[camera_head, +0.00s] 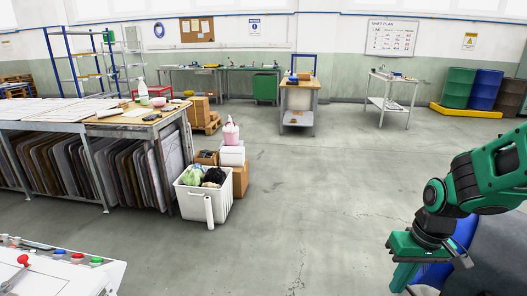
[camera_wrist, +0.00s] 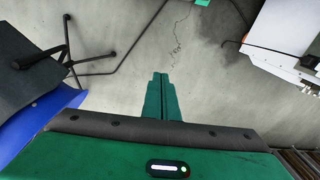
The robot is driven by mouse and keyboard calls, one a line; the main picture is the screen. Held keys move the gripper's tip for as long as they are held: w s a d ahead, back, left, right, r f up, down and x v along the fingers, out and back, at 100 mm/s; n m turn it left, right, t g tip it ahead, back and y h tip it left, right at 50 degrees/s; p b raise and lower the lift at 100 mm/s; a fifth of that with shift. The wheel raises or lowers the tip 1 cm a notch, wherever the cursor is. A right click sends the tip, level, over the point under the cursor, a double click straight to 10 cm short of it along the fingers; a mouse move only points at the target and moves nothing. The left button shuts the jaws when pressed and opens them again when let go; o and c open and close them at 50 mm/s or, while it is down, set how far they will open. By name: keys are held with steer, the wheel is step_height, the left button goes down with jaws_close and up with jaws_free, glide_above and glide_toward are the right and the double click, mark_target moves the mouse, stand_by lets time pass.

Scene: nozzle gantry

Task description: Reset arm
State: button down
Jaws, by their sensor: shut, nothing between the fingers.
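My gripper (camera_wrist: 161,80) shows in the wrist view with its two green fingers together, shut and empty, over bare grey floor. In the head view my green and black arm comes in at the right edge, and my gripper (camera_head: 400,280) hangs fingers down at the lower right. The fingertips are near or past the bottom of the head view. No object is in contact with the fingers in the wrist view.
A white control panel (camera_head: 60,280) with coloured buttons stands at lower left. A white bin (camera_head: 208,205) stands beside the long workbench (camera_head: 150,128). A chair (camera_wrist: 30,75) is left of my gripper in the wrist view. The middle floor is clear.

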steer(key=s+d+r+m, duration=0.3)
steer(key=s+d+r, duration=0.1)
steer(key=s, duration=0.3)
steer(key=s+d+r+m, duration=0.3)
steer(key=s+d+r, duration=0.1)
steer(key=s, duration=0.3)
steer(key=shift+s+d+r+g+h, duration=0.3)
steer(key=shift+r+h, duration=0.1)
steer(key=shift+r, duration=0.3)
